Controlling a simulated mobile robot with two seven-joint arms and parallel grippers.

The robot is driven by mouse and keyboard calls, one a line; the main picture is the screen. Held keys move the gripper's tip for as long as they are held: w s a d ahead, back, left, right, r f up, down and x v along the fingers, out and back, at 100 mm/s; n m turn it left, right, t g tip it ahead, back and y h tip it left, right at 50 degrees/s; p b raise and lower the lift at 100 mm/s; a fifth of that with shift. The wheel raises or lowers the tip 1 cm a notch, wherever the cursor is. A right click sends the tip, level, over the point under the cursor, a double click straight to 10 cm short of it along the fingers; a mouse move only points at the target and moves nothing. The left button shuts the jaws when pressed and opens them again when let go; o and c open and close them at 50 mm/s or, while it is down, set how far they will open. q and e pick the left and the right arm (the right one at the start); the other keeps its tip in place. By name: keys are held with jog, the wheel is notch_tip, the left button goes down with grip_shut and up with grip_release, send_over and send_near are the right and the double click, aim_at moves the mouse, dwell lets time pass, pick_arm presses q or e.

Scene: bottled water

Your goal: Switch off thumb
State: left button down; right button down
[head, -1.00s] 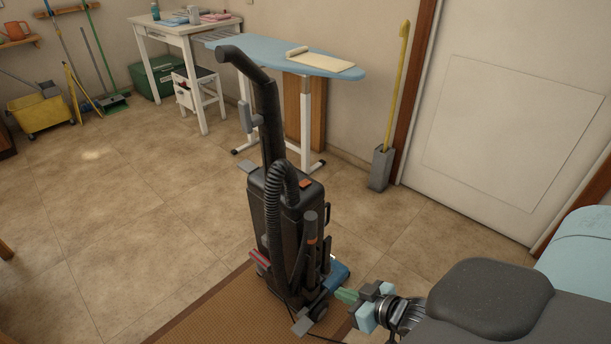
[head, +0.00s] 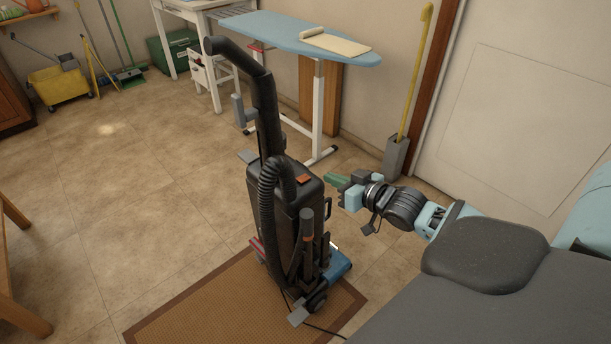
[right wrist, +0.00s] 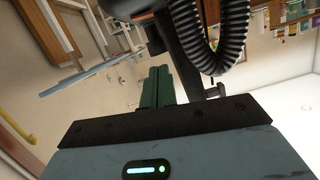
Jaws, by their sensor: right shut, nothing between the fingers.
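A black upright vacuum cleaner (head: 290,225) stands on the brown mat, its handle leaning up and to the left. A small orange-red switch-like part (head: 303,179) sits on the top of its body. My right gripper (head: 332,178) is level with the vacuum's top, just to its right in the picture, with green fingers pointing toward it. The fingers are shut and empty. In the right wrist view the shut green fingers (right wrist: 158,87) point toward the vacuum's ribbed black hose (right wrist: 218,40); contact cannot be told. My left gripper is not in view.
The brown mat (head: 190,315) lies under the vacuum, with a cord at its right side. A blue ironing board (head: 290,35) and a grey holder with a yellow handle (head: 396,157) stand behind.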

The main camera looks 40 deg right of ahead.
jog(key=shift+r, duration=0.1)
jog(key=shift+w, duration=0.1)
jog(key=b, duration=0.1)
send_over(305, 188)
jog(key=shift+w+d+f, duration=0.1)
jog(key=shift+d+f, duration=0.05)
jog(key=shift+f, duration=0.5)
jog(key=shift+w+d+f, duration=0.1)
jog(key=shift+d+f, duration=0.05)
jog(key=shift+f, duration=0.45)
notch_tip(305, 188, down, 3)
jog(key=shift+s+a+r+b, duration=0.15)
jog(key=shift+r+b, duration=0.05)
jog(key=shift+b, duration=0.15)
jog(key=shift+a+f, duration=0.1)
jog(key=shift+f, duration=0.6)
